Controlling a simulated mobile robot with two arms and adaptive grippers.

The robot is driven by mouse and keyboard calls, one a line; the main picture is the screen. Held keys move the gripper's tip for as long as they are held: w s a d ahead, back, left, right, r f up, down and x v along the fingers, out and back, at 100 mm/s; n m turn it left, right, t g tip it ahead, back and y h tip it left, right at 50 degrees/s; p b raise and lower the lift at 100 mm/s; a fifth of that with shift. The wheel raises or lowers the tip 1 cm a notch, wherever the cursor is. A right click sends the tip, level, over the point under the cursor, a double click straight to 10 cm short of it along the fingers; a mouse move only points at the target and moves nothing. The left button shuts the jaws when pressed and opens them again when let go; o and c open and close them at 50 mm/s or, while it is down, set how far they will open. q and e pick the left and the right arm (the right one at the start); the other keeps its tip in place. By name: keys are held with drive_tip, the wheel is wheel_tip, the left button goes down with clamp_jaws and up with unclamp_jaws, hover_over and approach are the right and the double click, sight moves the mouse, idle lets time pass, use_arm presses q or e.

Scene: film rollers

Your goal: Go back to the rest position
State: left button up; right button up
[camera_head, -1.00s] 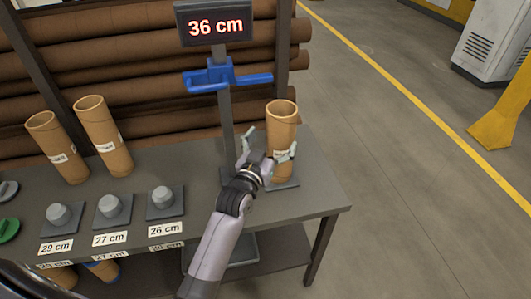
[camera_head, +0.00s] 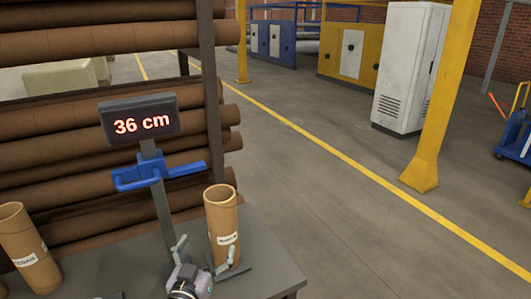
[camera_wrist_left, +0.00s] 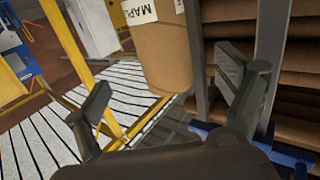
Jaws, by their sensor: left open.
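A brown cardboard tube (camera_head: 221,225) with a white label stands upright on the measuring stand's plate (camera_head: 237,272) near the table's right end. My left gripper (camera_head: 206,250) is open and empty at the bottom of the head view, in front of the tube's lower part. My right gripper is not in view.
The stand's display (camera_head: 139,120) reads 36 cm above a blue bracket (camera_head: 150,170). Large brown rolls (camera_head: 70,150) fill the rack behind. Open floor (camera_head: 350,220) lies right of the table (camera_head: 275,260).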

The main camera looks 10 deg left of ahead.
use_arm(q)
drive_tip(key=s+f+m+g, duration=0.1)
drive_tip(key=s+f+g, duration=0.6)
drive_tip(key=s+f, duration=0.5)
drive_tip(key=s+f+g, duration=0.3)
drive_tip(key=s+g, duration=0.4)
drive_tip(key=s, duration=1.1)
wheel_tip(320, 180, down, 26)
drive_tip(key=s+g, duration=0.1)
drive_tip(key=s+a+f+m+g, duration=0.1)
drive_tip(key=s+a+f, duration=0.2)
drive_tip(key=s+f, duration=1.4)
drive_tip(key=shift+a+y, duration=0.15)
drive_tip(key=shift+y, duration=0.15)
